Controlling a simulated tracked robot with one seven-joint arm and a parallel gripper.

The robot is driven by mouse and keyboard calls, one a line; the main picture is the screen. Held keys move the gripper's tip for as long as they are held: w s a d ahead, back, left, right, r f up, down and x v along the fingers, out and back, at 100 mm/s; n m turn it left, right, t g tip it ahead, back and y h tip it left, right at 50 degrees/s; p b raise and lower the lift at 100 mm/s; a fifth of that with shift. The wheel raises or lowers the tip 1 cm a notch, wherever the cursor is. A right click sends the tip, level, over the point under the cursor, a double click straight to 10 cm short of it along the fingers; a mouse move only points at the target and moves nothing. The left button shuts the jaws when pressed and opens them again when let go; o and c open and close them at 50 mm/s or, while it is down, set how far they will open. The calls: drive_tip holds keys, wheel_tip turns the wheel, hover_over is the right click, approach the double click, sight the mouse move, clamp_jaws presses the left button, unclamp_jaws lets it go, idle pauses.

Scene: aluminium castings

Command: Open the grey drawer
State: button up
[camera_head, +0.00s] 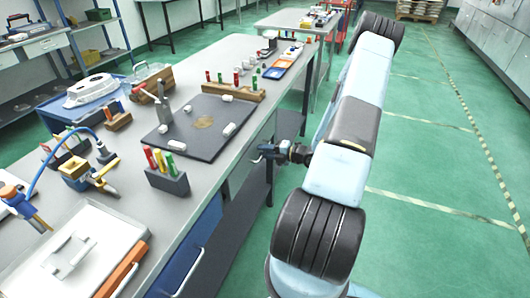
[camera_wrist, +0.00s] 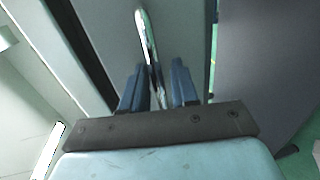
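The grey drawer (camera_wrist: 186,30) fills the upper middle of the wrist view, with a shiny metal bar handle (camera_wrist: 146,35) running down between my gripper's fingers. My gripper (camera_wrist: 158,85) is open. Its two blue-grey fingers stand on either side of the handle, the left one closer, with a gap at the right one. In the head view my gripper (camera_head: 264,153) is beside the workbench front, near the grey drawer front (camera_head: 240,170) under the worktop. The handle is too small to make out there. I cannot tell whether the drawer is slightly out.
A blue drawer (camera_head: 190,255) with a bar handle is nearer in the bench. Green floor (camera_head: 430,190) is clear to the right.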

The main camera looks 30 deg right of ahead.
clamp_jaws()
drive_tip(key=shift+s, duration=0.1)
idle(0.3)
